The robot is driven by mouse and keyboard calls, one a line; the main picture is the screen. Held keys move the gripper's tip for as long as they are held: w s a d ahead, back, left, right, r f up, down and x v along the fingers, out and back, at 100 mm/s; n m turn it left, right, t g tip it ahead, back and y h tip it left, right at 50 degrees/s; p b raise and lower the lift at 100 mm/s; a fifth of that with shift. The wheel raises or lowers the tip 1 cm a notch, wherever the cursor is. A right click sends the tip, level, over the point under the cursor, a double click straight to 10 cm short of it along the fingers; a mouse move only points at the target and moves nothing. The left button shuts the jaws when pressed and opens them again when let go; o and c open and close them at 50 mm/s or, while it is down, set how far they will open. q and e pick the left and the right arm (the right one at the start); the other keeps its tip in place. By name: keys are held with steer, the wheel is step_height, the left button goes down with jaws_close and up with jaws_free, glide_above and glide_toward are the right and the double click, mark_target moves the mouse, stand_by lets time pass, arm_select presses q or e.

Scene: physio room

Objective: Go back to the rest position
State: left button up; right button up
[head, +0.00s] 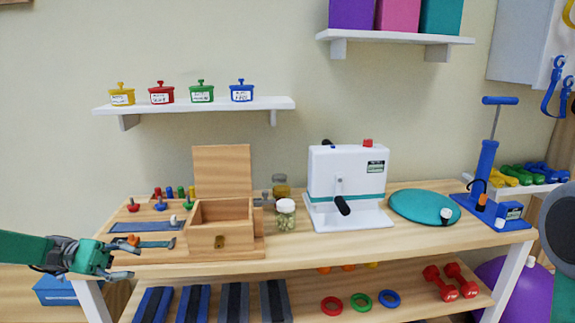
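My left gripper (130,261) reaches in from the left on a green arm, in front of the table's left front edge. Its orange-tipped fingers look spread apart, with nothing visible between them. A grey and teal part of my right arm shows at the right edge. My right gripper is outside the picture.
The wooden table (370,243) holds an open-lidded wooden box (222,228), a jar (286,216), a white machine (346,187), a teal disc (424,206) and a blue pump (487,170). A lower shelf (305,299) holds rings and dumbbells. A wall shelf (200,106) carries small coloured pots.

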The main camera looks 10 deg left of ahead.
arm_select(q)
steer(key=s+d+f+g+y, duration=0.2)
steer(key=d+f+y, duration=0.2)
steer(key=d+f, duration=0.8)
steer(key=s+d+f+m+g+y, duration=0.2)
steer(key=s+d+f+y, duration=0.55)
steer(key=s+f, duration=0.4)
steer(key=s+f+m+y, duration=0.2)
steer(key=s+f+y, duration=0.1)
steer(key=s+f, duration=0.3)
steer(key=s+a+r+m+t+y, duration=0.3)
steer(key=s+a+m+t+y, duration=0.1)
steer(key=s, duration=0.4)
steer(key=shift+s+a+r+m+t+y, duration=0.15)
steer(key=shift+a+r+m+t+y, duration=0.35)
steer(key=shift+m, duration=0.7)
steer(key=shift+a+f, duration=0.1)
steer(key=shift+f, duration=0.15)
